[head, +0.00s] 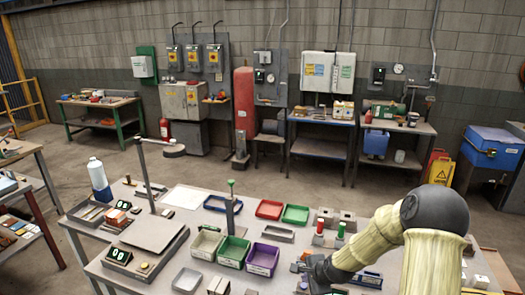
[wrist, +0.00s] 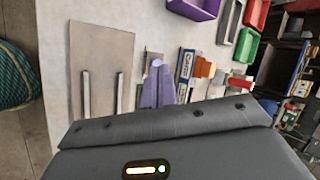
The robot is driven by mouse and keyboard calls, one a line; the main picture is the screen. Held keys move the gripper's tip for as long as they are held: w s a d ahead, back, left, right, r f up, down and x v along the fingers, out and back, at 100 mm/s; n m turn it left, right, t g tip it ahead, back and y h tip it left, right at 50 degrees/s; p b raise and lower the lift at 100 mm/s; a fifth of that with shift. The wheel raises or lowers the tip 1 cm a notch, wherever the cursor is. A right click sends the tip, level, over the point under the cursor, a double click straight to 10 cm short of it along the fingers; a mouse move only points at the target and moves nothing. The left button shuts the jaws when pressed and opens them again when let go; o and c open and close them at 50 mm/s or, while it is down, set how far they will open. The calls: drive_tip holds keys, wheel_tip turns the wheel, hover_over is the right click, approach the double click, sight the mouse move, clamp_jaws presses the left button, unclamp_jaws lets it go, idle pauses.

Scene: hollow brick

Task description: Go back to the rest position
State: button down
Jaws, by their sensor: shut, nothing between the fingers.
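My arm reaches in from the lower right of the head view, over the right part of the workbench (head: 282,258). In the wrist view, the pale lavender fingers of my gripper (wrist: 157,66) lie together beyond the dark grey housing. They are shut with nothing held between them. They show in front of the pale benchtop, beside small parts. I cannot tell the exact height above the bench.
Red (head: 269,209) and green (head: 295,214) trays and a purple bin (head: 262,258) stand left of my gripper. A post (head: 230,205) rises from the bench. A grey plate with two bars (wrist: 100,75) lies near the fingers in the wrist view. Open floor lies behind the bench.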

drive_tip(key=s+r+n+g+h, duration=0.1)
drive_tip(key=s+r+n+g, duration=0.1)
drive_tip(key=s+r+n, duration=0.4)
drive_tip(key=s+r+n+g+h, duration=0.1)
drive_tip(key=s+r+n, duration=0.6)
drive_tip(key=s, duration=1)
drive_tip(key=n+h, duration=0.1)
drive_tip(key=n, duration=0.2)
drive_tip(key=shift+s+d+r+g, duration=0.15)
drive_tip(key=shift+d+r+g, duration=0.1)
drive_tip(key=shift+d+g, duration=0.15)
